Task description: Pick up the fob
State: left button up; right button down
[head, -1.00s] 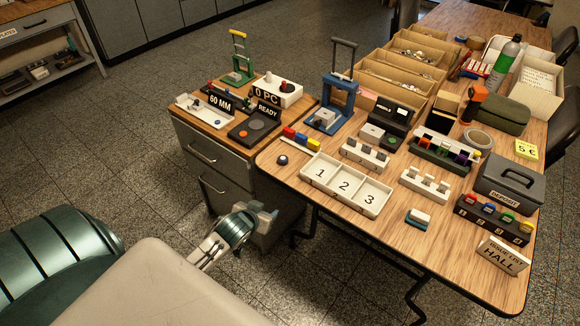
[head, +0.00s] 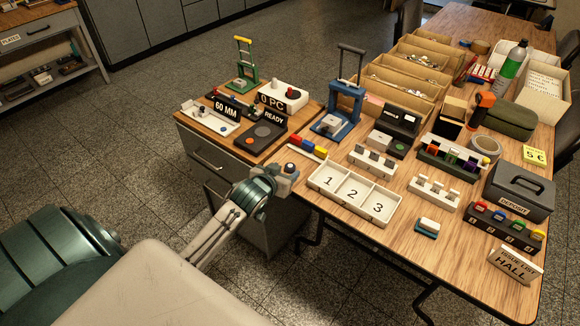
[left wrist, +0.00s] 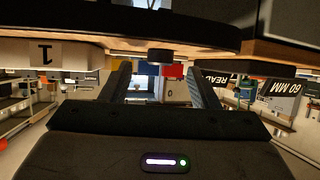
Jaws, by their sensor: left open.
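The fob (head: 290,167), a small dark round piece, is by the left edge of the long wooden table, near the white tray numbered 1, 2, 3 (head: 366,214). In the left wrist view, which is upside down, the fob (left wrist: 160,56) shows as a dark disc against the table, in line with the gap between the fingers. My left gripper (head: 287,178) is at the table edge, close to the fob and partly covering it. Its fingers (left wrist: 160,80) are apart with nothing between them. I cannot tell whether they touch the fob. My right gripper is not in view.
Red, blue and yellow blocks (head: 307,147) lie just behind the fob. A blue press (head: 340,112) is further back.

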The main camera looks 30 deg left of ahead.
aim_at(290, 168)
pick_arm(q)
jog(key=x, duration=0.3)
jog(key=shift+s, duration=0.1)
jog(key=c, duration=1)
jog(key=shift+r, duration=0.1)
jog(key=shift+c, duration=0.2)
